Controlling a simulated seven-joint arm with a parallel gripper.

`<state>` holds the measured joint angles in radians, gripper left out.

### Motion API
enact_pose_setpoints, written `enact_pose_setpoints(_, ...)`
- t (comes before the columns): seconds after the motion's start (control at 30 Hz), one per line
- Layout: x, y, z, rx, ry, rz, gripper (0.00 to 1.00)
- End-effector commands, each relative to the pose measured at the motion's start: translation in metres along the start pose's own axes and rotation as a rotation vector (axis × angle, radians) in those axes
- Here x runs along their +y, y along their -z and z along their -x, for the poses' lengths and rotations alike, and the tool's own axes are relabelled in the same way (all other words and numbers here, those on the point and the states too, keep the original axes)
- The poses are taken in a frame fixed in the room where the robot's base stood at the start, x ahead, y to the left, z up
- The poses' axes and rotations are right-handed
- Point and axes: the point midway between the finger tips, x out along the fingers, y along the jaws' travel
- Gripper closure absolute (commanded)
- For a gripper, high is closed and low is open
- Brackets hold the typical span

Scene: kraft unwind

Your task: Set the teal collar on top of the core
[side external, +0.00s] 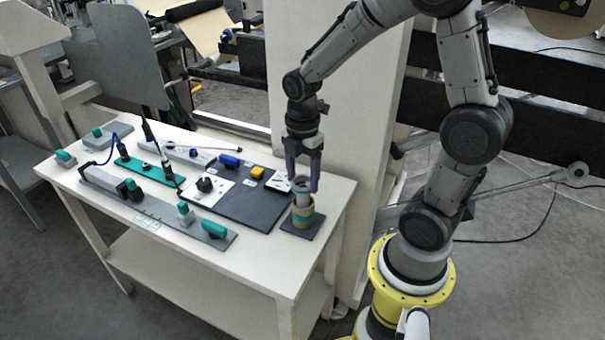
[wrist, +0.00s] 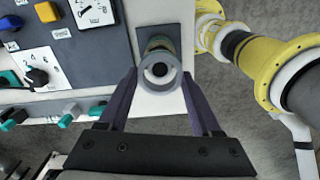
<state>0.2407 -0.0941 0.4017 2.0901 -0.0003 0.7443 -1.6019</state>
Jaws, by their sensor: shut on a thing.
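A tan core (side external: 303,222) with a teal band around it stands upright on a dark square plate (side external: 290,230) at the table's right front corner. My gripper (side external: 303,187) points down above the core. Its two purple fingers are shut on a ring-shaped piece (wrist: 160,87) that looks pale grey, with a dark round hole in its middle. In the side view this grey piece (side external: 301,198) is at the core's top, roughly in line with it. I cannot tell whether it touches the core. In the wrist view the ring hides most of the core.
A dark panel (side external: 240,206) with knobs and a yellow button (side external: 257,173) lies left of the core. Grey rails with teal-handled parts (side external: 214,229) lie further left. The table edge is close to the core. My yellow base stands off the table to the right.

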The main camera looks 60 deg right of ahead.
Motion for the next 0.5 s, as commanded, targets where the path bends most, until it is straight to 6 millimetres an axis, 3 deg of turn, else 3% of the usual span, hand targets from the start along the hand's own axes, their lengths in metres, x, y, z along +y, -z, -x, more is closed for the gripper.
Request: enact_pose_setpoints(0.5,-0.0001,0.0,-0.0083,0.0,-0.001,0.0,0.9)
